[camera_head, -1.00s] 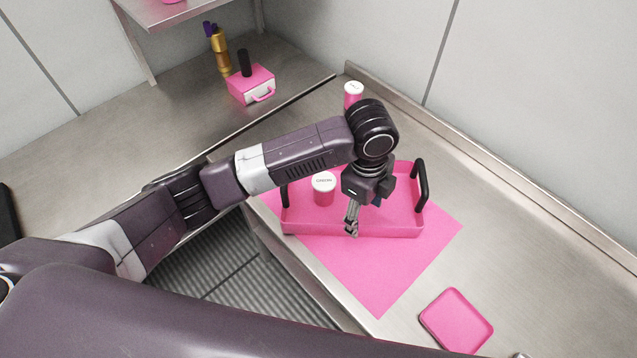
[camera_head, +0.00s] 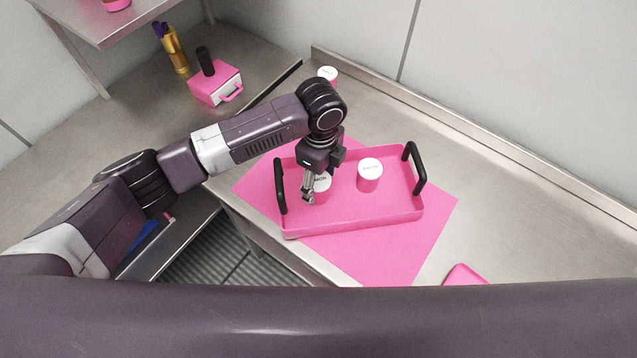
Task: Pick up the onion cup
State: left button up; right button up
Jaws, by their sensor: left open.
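A pink tray (camera_head: 355,219) with black handles stands on a pink mat (camera_head: 400,259) on the steel counter. Two pink cups with white lids stand in it. The left cup (camera_head: 323,188) is partly hidden behind my left gripper (camera_head: 308,197); the visible end of its label looks like the end of "onion". The right cup (camera_head: 370,177) stands clear, its label too small to read surely. My left gripper is open, pointing down at the left cup's near-left side; I cannot tell whether it touches the cup. My right gripper is out of view.
Another white-lidded cup (camera_head: 327,73) stands behind my left arm by the wall. A pink box (camera_head: 215,86) and a gold bottle (camera_head: 176,55) stand at the back left. A pink flat piece (camera_head: 464,276) lies at the lower right. The right counter is clear.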

pick_arm(q)
jog(key=f+p, duration=0.1)
jog(key=f, duration=0.2)
jog(key=shift+a+f, duration=0.2)
jog(key=shift+d+f, duration=0.1)
jog(key=shift+f, duration=0.05)
jog(key=c, duration=1)
jog(key=shift+c, duration=1.6)
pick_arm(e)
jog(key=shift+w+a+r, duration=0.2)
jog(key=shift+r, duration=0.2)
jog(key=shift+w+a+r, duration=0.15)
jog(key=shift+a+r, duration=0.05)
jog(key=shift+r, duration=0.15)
